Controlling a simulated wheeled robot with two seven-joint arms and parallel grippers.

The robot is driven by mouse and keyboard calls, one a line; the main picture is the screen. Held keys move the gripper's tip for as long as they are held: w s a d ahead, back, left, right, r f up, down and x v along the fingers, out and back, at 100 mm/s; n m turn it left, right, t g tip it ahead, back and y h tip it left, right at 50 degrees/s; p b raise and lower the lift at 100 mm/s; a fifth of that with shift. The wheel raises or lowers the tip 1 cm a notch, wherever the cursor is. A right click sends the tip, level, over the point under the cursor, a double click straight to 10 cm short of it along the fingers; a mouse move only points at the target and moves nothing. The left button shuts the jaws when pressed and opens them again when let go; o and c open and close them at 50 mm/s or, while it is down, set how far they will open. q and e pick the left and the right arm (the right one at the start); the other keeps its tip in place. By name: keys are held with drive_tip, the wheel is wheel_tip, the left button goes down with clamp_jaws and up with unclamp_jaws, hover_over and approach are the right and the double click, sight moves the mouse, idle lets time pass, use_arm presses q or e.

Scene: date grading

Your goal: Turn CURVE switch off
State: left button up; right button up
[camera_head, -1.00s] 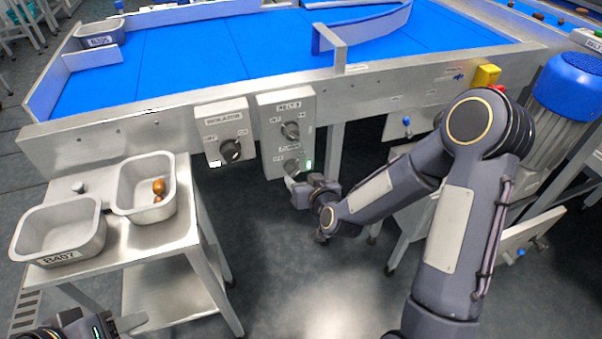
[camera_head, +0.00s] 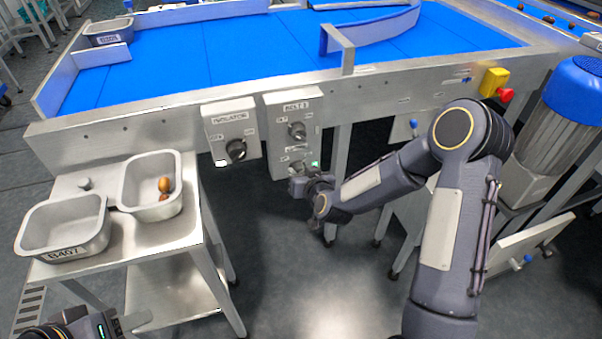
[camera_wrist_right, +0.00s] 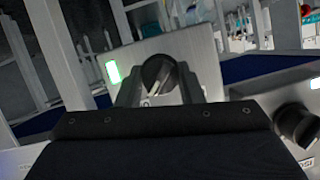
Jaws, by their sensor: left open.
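The lower rotary switch shows partly in the head view (camera_head: 295,167), on the right-hand grey switch box (camera_head: 309,106). Its small label is too blurred to read. A lit green lamp is beside it, large in the right wrist view (camera_wrist_right: 113,71). My right gripper (camera_head: 298,183) is at this switch and hides part of it. In the right wrist view the black knob (camera_wrist_right: 158,73) sits between my two fingers; whether they touch it is unclear. My left gripper (camera_head: 122,324) is open and empty at the bottom left, far from the switch.
An upper knob (camera_head: 297,130) is just above. The isolator box (camera_head: 230,117) is to the left. A red stop button (camera_head: 505,95) on a yellow housing is to the right. A steel stand (camera_head: 150,243) holds two trays, one with dates (camera_head: 164,184).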

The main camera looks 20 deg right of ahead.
drive_tip(key=shift+c, duration=0.9)
drive_tip(key=shift+n, duration=0.3)
drive_tip(key=shift+a+n+h, duration=0.25)
drive_tip(key=shift+n+h, duration=0.55)
drive_tip(key=shift+n, duration=0.1)
drive_tip(key=n+h, duration=0.3)
drive_tip(key=n, duration=0.1)
drive_tip(key=shift+t+p, duration=0.3)
drive_tip(key=n, duration=0.1)
drive_tip(key=n+h, duration=0.1)
drive_tip(key=n, duration=0.1)
drive_tip(key=shift+a+f+t+h, duration=0.1)
drive_tip(key=shift+f+t+h, duration=0.05)
drive_tip(key=shift+t+h, duration=0.2)
drive_tip(key=shift+f+n+t+h, duration=0.1)
drive_tip(key=shift+n+t+h, duration=0.5)
drive_tip(key=shift+n, duration=1.2)
